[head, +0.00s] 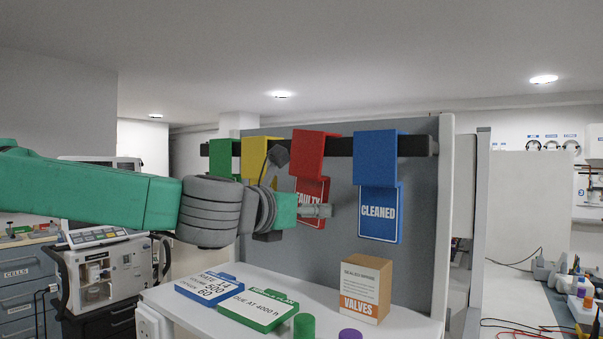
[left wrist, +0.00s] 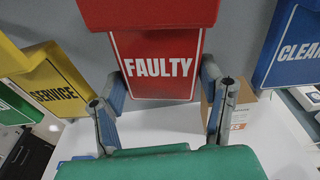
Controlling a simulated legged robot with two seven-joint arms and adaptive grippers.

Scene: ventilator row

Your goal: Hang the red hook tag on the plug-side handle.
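The red hook tag (head: 315,158), labelled FAULTY, hangs by its hooked top on a dark rail (head: 415,145) between a yellow and a blue tag. In the left wrist view the red tag (left wrist: 160,65) is straight ahead. My left gripper (head: 318,211) is at its lower plate and partly covers it in the head view. Its fingers (left wrist: 162,88) are apart, one near each side edge of the plate; I cannot tell whether they touch it. A ventilator (head: 110,265) stands at left with dark loop handles (head: 165,258) on its sides; which is plug-side I cannot tell. My right gripper is not in view.
Green (head: 222,160), yellow (head: 256,150) and blue CLEANED (head: 378,205) tags share the rail on a grey panel. Below, a white table (head: 395,332) holds a VALVES box (head: 363,290), blue and green cards and small caps. Drawers (head: 25,290) stand at far left.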

